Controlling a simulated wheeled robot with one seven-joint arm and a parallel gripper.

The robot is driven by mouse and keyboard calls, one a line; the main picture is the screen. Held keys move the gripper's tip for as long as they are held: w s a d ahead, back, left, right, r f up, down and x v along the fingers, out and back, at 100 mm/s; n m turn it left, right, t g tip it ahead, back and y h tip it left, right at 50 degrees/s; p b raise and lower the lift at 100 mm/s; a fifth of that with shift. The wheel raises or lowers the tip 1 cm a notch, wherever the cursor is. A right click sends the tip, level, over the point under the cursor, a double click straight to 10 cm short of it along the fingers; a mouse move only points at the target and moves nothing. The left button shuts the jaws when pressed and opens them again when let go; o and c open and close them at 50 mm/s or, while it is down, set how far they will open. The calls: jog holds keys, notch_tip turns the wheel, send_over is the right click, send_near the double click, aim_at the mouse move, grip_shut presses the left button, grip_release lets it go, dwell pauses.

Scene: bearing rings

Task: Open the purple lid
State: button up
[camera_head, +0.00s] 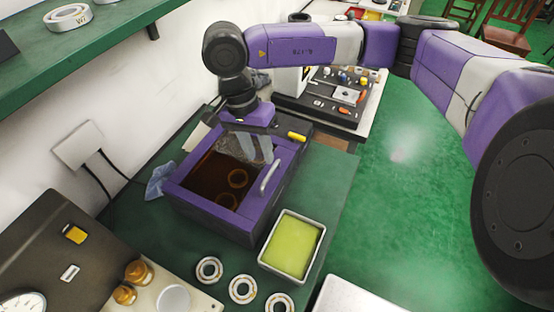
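A purple box (214,218) stands on the green bench in the head view. Its purple lid (287,158) lies flat on top, with a dark brown see-through panel framed in purple. Ring shapes (238,178) show through the panel. A pale bar handle (270,177) is fixed along the lid's right side. My gripper (250,152) points down over the back part of the lid, behind and left of the handle and apart from it. Its fingers blend with the panel, so their gap is unclear. I see nothing held in it.
A tray with a yellow-green filling (292,246) stands right of the box's front. Several pale rings (242,289) lie in front. A dark gauge panel (60,252) is at lower left. A blue cloth (159,181) lies left. A tool board (322,100) lies behind.

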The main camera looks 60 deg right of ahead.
aim_at(268, 176)
jog(key=shift+m, duration=0.3)
jog(key=shift+d+p+x, duration=0.15)
jog(key=shift+p+x, duration=0.45)
jog(key=shift+x, duration=1.35)
jog(key=shift+d+p+x, duration=0.15)
jog(key=shift+p+x, duration=0.4)
jog(key=shift+x, duration=1.4)
jog(key=shift+w, duration=0.15)
grip_shut()
